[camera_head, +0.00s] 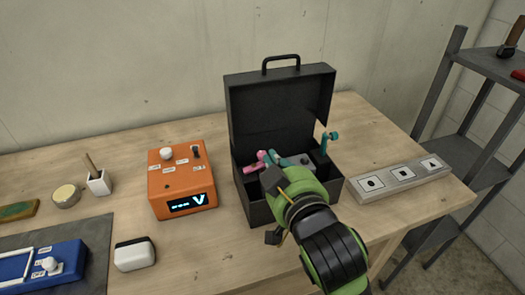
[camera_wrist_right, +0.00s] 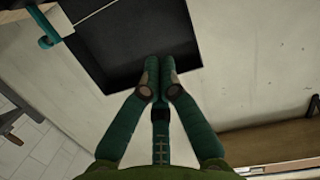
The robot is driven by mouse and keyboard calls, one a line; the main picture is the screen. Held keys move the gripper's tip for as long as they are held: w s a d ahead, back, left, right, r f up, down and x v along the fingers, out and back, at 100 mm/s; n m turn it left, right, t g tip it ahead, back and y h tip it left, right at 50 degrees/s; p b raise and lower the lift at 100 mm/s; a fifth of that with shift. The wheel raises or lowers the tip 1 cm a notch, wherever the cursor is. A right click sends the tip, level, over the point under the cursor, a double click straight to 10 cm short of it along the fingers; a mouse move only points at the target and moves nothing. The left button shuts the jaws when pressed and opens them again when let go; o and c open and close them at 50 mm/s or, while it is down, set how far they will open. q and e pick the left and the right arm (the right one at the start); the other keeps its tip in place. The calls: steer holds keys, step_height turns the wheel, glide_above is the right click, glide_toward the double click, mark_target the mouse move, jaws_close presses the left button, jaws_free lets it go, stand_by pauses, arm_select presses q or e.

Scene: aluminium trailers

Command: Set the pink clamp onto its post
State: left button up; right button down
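The pink clamp (camera_head: 262,158) shows at the left inside an open black toolbox (camera_head: 253,211), partly hidden by my right gripper. My right gripper (camera_head: 276,162) reaches over the box's front edge, its fingertips close beside the clamp. In the right wrist view its two fingers (camera_wrist_right: 159,80) are nearly together, with no pink seen between them. I cannot tell whether they touch the clamp. A teal clamp (camera_head: 329,139) stands at the right of the box and also shows in the wrist view (camera_wrist_right: 48,32). The pink clamp's post is not clearly visible. My left gripper is out of view.
The toolbox lid (camera_head: 276,105) stands upright behind. An orange device (camera_head: 181,183) is left of the box, with a white-topped block (camera_head: 134,254) in front. A grey strip with three marked squares (camera_head: 401,173) lies right. A shelf (camera_head: 487,62) stands beyond the table.

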steer(key=p, duration=0.2)
glide_above(263, 152)
steer(key=s, duration=0.3)
steer(key=f, duration=0.2)
steer(key=shift+a+f+p, duration=0.1)
steer(key=shift+f+p, duration=0.3)
steer(key=shift+f, duration=1.55)
steer(key=shift+w, duration=0.1)
steer(key=shift+w+d+f+m+p, duration=0.15)
steer(key=shift+d+f+m+p, duration=0.1)
steer(key=shift+d+m+p, duration=0.55)
steer(key=shift+w+d+f+m+y, duration=0.15)
steer(key=shift+f+m+y, duration=0.2)
steer(key=shift+m+y, duration=0.2)
